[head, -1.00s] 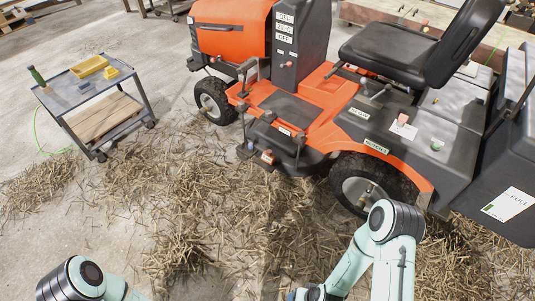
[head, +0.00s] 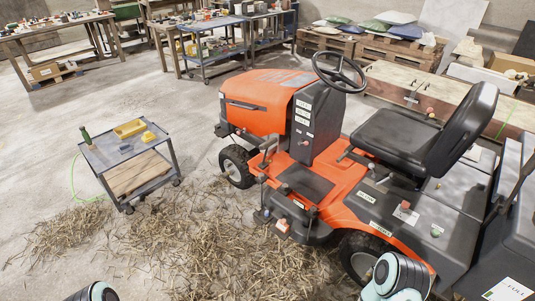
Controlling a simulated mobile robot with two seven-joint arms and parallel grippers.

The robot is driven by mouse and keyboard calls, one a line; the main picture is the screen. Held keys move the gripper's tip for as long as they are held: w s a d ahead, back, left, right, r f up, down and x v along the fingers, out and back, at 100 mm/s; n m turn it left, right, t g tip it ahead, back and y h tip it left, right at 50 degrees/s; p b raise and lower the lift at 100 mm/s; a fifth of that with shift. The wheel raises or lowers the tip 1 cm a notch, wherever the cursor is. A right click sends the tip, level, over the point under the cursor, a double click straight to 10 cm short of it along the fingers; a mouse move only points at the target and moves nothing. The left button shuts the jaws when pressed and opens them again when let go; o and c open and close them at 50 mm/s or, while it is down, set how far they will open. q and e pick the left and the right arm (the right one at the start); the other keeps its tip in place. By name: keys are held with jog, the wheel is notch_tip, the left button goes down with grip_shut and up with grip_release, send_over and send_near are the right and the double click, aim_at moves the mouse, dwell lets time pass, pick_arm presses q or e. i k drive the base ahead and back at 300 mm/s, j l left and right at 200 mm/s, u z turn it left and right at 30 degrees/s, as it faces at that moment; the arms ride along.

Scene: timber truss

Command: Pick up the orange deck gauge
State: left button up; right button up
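I cannot make out the orange deck gauge for certain. A small orange-red piece (head: 282,225) sits at the near side of the mower deck, too small to identify. The orange ride-on mower (head: 345,212) stands at the centre right with a black seat and steering wheel. Only rounded links of my two arms show at the bottom edge. Both grippers are out of the picture.
A grey cart (head: 105,155) at the left holds a yellow tray (head: 129,129), a green bottle (head: 86,136) and small items. Straw (head: 200,250) covers the near floor. Cluttered workbenches and sack-topped pallets (head: 370,45) stand behind. Bare concrete lies between cart and benches.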

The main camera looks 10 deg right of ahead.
aim_at(282, 225)
jog(key=i+z, duration=0.15)
jog(key=i, duration=0.45)
jog(key=i+z, duration=0.1)
jog(key=i, duration=0.5)
jog(key=i+j+z, duration=0.15)
jog(key=i, duration=0.4)
jog(key=i+j+z, duration=0.1)
jog(key=i, duration=0.5)
